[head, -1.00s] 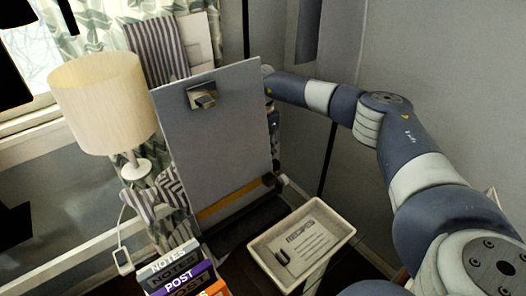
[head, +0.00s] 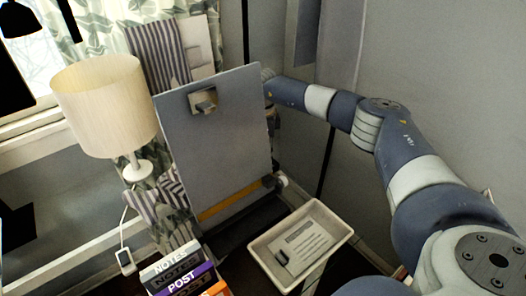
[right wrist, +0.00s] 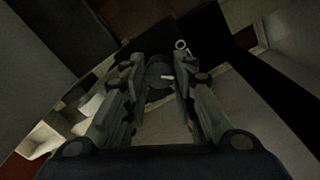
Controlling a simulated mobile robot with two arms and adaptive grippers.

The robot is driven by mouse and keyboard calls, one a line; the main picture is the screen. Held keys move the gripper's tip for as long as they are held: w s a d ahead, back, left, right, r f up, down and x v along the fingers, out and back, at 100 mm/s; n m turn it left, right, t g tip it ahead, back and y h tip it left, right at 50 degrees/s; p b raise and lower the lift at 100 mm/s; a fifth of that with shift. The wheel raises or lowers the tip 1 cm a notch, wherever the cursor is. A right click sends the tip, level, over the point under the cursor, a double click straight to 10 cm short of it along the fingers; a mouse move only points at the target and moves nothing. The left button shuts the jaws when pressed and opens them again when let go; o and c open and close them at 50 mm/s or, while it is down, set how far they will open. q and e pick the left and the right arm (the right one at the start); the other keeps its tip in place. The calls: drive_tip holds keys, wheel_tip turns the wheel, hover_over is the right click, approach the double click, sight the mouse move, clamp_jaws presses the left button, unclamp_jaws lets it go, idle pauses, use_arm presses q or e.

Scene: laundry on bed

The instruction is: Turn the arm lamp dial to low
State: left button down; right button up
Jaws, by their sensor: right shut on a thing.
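A dark round dial (right wrist: 158,78) with a small pale pointer mark shows between the fingers in the right wrist view. My right gripper (right wrist: 158,84) is shut on it, one finger on each side. In the head view my right arm reaches in behind a grey upright board, which hides the gripper and dial. A lamp with a cream shade (head: 106,105) stands left of the board; I cannot tell whether the dial belongs to it. My left gripper cannot be made out.
The grey board (head: 215,150) with a metal clip stands between the camera and my right gripper. A white tray (head: 342,232) with a paper lies in front of it. Several labelled boxes or books (head: 180,275) are at the bottom. The wall is close on the right.

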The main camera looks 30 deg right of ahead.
drive_tip(key=m+p, duration=0.1)
drive_tip(key=m, duration=0.4)
drive_tip(key=shift+m, duration=0.3)
idle(0.4)
drive_tip(key=o, duration=1.1)
drive_tip(key=shift+c, duration=0.2)
wheel_tip(320, 180, up, 12)
drive_tip(key=shift+w+d, duration=0.1)
